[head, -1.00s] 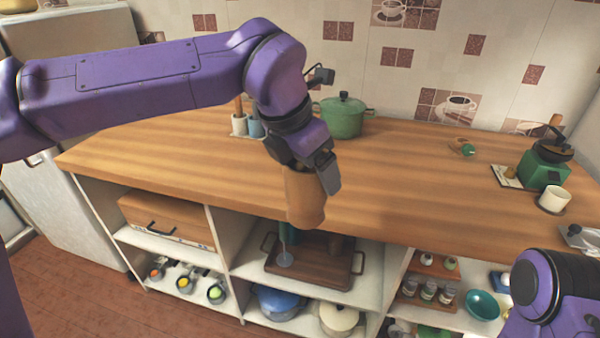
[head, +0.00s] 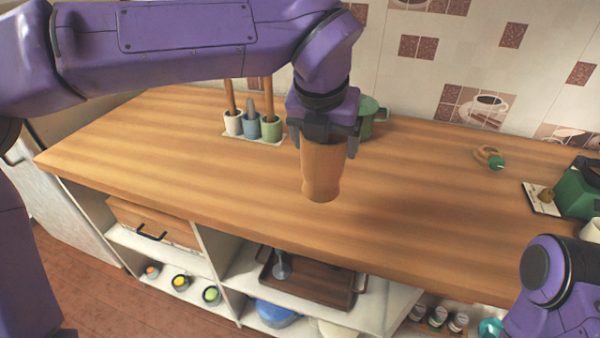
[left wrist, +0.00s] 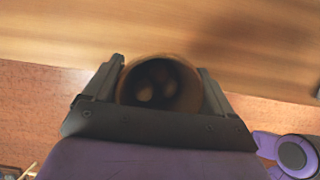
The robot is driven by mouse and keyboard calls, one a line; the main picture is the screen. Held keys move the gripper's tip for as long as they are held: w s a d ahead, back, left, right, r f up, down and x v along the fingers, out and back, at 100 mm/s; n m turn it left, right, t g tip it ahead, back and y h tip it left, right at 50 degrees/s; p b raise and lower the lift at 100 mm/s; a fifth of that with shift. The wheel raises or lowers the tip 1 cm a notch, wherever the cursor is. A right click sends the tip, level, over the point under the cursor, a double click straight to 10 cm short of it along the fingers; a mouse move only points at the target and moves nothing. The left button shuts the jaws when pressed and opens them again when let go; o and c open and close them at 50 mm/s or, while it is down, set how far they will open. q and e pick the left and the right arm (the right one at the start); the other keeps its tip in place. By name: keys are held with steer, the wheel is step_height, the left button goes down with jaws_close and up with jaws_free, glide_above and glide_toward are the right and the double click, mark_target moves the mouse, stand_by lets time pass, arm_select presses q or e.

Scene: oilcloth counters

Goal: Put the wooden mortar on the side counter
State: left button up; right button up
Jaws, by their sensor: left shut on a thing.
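The wooden mortar (head: 321,172) is a brown, cup-like vessel. My left gripper (head: 328,138) is shut on it from above and holds it upright. In the head view it overlaps the front part of the wooden counter (head: 190,148); I cannot tell how high it is above the top. In the left wrist view the mortar's round opening (left wrist: 160,84) shows between the two fingers, with a dark inside and paler spots in it. My right arm shows at the lower right of the head view, but its gripper is out of the frame.
Containers with wooden handles (head: 250,127) stand at the back left. A green pot (head: 369,118) is partly hidden behind my left gripper. A small green-ended item (head: 495,160) and a green grinder (head: 578,190) are to the right. The counter between them is clear.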

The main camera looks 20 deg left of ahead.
arm_select(q)
steer(key=w+a+f+p, duration=0.3)
steer(key=w+a+f, duration=0.5)
steer(key=f, duration=0.4)
steer(key=shift+w+f+p, duration=0.3)
steer(key=shift+w, duration=0.45)
steer(key=o, duration=1.4)
steer(key=b+v, duration=0.1)
steer(key=v, duration=1.1)
steer(key=shift+r, duration=0.2)
